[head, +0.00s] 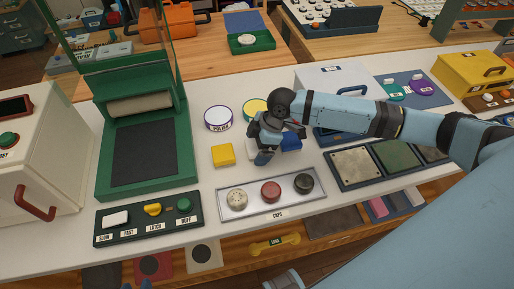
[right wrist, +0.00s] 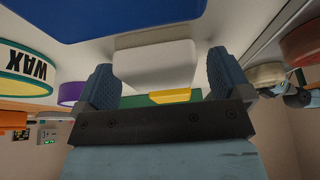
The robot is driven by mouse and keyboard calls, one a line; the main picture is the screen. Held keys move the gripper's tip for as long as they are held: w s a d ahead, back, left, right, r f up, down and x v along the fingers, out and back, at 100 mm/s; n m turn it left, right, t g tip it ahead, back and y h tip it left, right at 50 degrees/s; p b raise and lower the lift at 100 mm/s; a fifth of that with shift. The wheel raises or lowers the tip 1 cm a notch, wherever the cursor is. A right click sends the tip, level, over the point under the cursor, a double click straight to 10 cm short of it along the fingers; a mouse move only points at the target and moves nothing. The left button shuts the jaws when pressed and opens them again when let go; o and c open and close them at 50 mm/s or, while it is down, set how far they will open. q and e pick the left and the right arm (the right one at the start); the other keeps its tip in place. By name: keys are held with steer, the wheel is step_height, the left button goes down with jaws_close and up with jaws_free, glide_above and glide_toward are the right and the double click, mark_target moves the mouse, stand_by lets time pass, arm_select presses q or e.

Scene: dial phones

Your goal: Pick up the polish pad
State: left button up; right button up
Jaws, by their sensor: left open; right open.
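Three small blocks, which look like pads, stand in a row on the white table: a yellow one (head: 223,155), a white one (head: 279,146) and a blue one (head: 291,142). None carries a readable label. My right gripper (head: 264,158) is open, pointing down at the white block and hiding much of it. In the right wrist view, the white block (right wrist: 155,65) lies between the open fingers (right wrist: 160,85); contact cannot be told. The blue block (right wrist: 120,15) is beyond it and the yellow block (right wrist: 170,96) behind.
A jar marked POLISH (head: 218,118) and a yellow-rimmed WAX jar (head: 255,106) stand behind the blocks. A caps tray (head: 278,207) lies in front. A green machine (head: 188,160) stands left, a tray of square plates (head: 350,185) right.

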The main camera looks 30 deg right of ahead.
steer(key=shift+f, duration=0.1)
steer(key=c, duration=1)
step_height(320, 180, up, 20)
steer(key=shift+r+p, duration=0.1)
steer(key=shift+p, duration=0.65)
